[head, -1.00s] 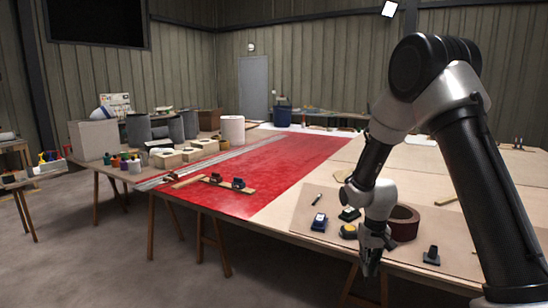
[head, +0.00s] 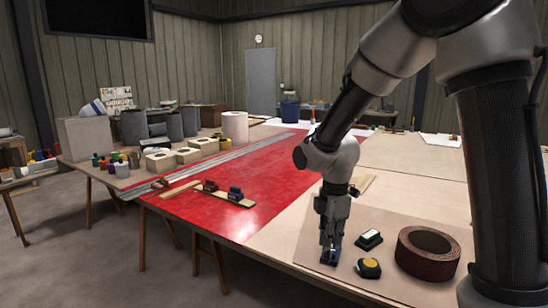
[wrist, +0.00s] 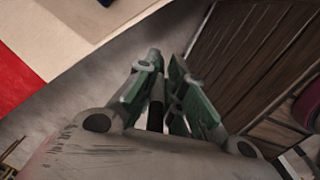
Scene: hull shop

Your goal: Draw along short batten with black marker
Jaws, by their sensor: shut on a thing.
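My gripper (head: 330,250) hangs at the near edge of the table, in front of a blue-topped block that it partly covers. In the wrist view my gripper (wrist: 166,75) is closed on a slim dark rod, the black marker (wrist: 156,108), mostly hidden between the green-grey fingers.
A dark red tape roll (head: 428,253), a yellow-and-black tool (head: 369,268) and a black block (head: 369,240) stand right of my gripper. A long metal straightedge (head: 220,160) runs along the sheet's left. Pale boxes (head: 160,162) crowd the table's left. The red sheet's middle is clear.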

